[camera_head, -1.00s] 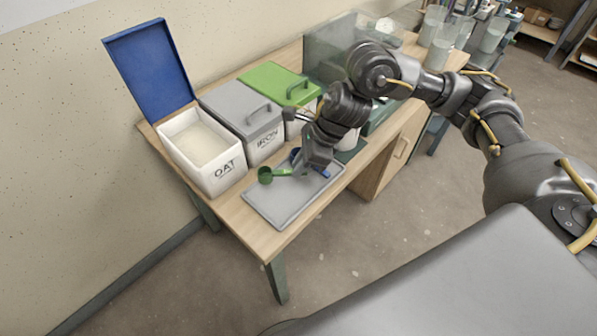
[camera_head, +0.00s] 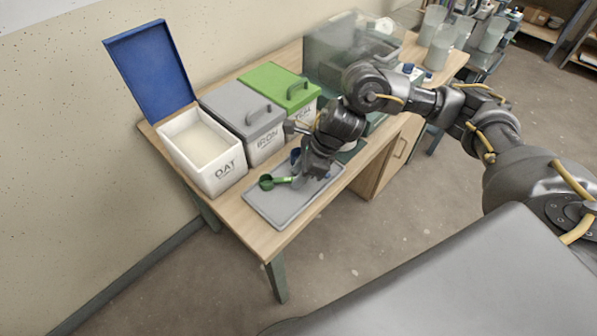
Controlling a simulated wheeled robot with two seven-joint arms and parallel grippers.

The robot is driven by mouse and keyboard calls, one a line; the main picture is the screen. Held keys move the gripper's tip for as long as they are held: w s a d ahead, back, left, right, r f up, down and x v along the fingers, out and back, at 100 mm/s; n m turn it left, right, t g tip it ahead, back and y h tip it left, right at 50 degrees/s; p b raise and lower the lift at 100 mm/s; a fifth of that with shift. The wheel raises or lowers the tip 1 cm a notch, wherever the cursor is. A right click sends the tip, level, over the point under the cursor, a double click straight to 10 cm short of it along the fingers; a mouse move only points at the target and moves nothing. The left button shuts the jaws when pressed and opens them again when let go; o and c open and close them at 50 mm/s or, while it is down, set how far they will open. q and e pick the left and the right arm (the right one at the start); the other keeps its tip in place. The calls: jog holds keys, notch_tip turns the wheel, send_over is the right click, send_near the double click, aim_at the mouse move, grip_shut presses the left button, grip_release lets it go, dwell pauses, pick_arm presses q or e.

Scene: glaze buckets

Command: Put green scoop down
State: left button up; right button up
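The green scoop (camera_head: 267,183) is at the grey tray (camera_head: 283,211), over its left part, with its bowl to the left and its handle pointing right. It looks low, on or just above the tray surface. My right gripper (camera_head: 300,179) is low over the tray, with its fingers at the right end of the scoop's handle. The arm hides much of the fingers, so whether they still grip the handle is unclear. A blue scoop (camera_head: 295,155) is partly hidden behind the gripper at the tray's far side. My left gripper is not in view.
The white OAT bin (camera_head: 222,178) stands open left of the tray, its blue lid (camera_head: 150,65) raised. The grey-lidded IRON bin (camera_head: 265,146) and a green-lidded bin (camera_head: 280,85) are closed. A transparent case (camera_head: 330,50) stands behind. The tray's front part is clear.

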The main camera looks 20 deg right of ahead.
jog(key=shift+o, duration=0.2)
jog(key=shift+r, duration=0.15)
jog(key=shift+d+r, duration=0.15)
jog(key=shift+r, duration=0.1)
jog(key=v, duration=1.1)
jog(key=shift+r, duration=0.15)
